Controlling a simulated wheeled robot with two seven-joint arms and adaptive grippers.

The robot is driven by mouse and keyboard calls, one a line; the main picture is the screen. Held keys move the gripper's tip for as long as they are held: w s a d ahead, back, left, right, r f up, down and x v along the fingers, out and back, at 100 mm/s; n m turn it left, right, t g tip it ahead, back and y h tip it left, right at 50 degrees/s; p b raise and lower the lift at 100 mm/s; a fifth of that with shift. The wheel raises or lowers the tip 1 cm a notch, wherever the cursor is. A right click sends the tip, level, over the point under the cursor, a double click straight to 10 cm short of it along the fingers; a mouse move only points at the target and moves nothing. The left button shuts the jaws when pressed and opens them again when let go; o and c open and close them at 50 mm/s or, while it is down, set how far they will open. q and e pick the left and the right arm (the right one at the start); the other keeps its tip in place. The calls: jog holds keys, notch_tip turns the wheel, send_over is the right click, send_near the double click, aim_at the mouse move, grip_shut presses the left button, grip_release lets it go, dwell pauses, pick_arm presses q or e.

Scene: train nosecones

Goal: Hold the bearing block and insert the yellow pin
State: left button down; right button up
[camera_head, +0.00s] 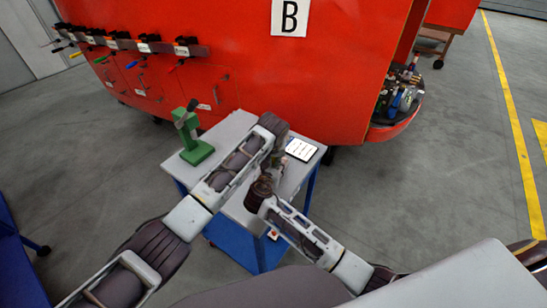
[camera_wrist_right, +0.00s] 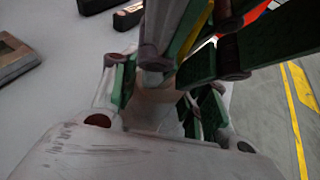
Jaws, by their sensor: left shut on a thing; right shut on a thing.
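In the head view my left gripper (camera_head: 279,146) is over the table and my right gripper (camera_head: 265,180) is close to it, nearer the front. The jaws are too small to make out there. In the right wrist view my right gripper (camera_wrist_right: 160,108) is shut on a pale brownish block, which seems to be the bearing block (camera_wrist_right: 155,108). Green-padded fingers of my left gripper reach in from the top, close to the block. A yellow strip, apparently the yellow pin (camera_wrist_right: 198,28), shows between them. Its tip is hidden, so I cannot tell whether it touches the block.
The grey table (camera_head: 232,126) has blue legs. A green press-like tool (camera_head: 194,148) stands at its left and a white-screened tablet (camera_head: 301,149) lies at its right. The red nosecone (camera_head: 320,75) is right behind the table. Dark objects (camera_wrist_right: 18,58) lie on the tabletop.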

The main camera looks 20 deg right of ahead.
pick_arm(q)
jog(key=shift+f, duration=0.35)
pick_arm(e)
jog(key=shift+s+f, duration=0.15)
jog(key=shift+f, duration=0.15)
pick_arm(q)
jog(key=c, duration=1.5)
grip_release()
jog(key=shift+f, duration=0.1)
jog(key=shift+o, duration=0.7)
jog(key=shift+s, duration=0.1)
jog(key=shift+d, duration=0.1)
pick_arm(e)
jog(key=shift+a, duration=0.1)
